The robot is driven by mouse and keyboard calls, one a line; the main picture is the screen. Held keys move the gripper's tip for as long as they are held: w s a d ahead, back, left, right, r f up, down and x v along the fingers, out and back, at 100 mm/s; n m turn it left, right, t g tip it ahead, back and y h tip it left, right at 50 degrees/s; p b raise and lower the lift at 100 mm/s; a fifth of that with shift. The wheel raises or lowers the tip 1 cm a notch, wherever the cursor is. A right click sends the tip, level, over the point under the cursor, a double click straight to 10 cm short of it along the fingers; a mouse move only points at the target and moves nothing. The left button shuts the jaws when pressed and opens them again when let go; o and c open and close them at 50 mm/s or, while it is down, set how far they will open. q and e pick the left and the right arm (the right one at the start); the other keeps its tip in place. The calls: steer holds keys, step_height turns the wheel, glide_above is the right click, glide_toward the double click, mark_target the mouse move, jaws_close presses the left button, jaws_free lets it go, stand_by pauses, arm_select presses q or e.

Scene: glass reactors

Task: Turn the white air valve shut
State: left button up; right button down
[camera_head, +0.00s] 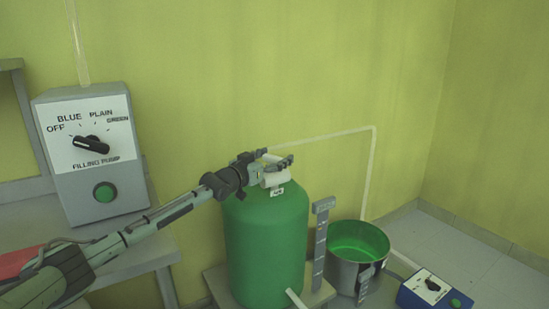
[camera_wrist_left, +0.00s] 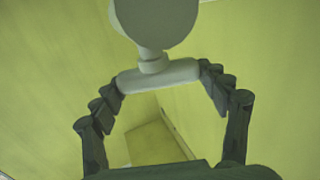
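The white air valve (camera_head: 275,178) sits on top of the green tank (camera_head: 265,240), above a small label that looks like "AIR". In the left wrist view its pale bar-shaped handle (camera_wrist_left: 158,75) lies across the gap between the fingers, with a round pale part behind it. My left gripper (camera_head: 274,170) reaches the tank's top from the left. In the left wrist view the left gripper (camera_wrist_left: 160,78) has one finger at each end of the handle, seemingly touching both ends. My right gripper is not in view.
A grey pump box (camera_head: 95,155) with a dial and green button stands on a table at left. A thin pale pipe (camera_head: 370,170) runs from the tank top to a pot (camera_head: 352,268) of green liquid. A blue control box (camera_head: 415,296) is at lower right.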

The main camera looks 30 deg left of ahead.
arm_select(q)
steer(key=o, duration=0.3)
steer(key=shift+s, duration=0.15)
steer(key=s+a, duration=0.1)
steer(key=s, duration=1)
steer(key=shift+s+a, duration=0.3)
steer(key=shift+a, duration=0.1)
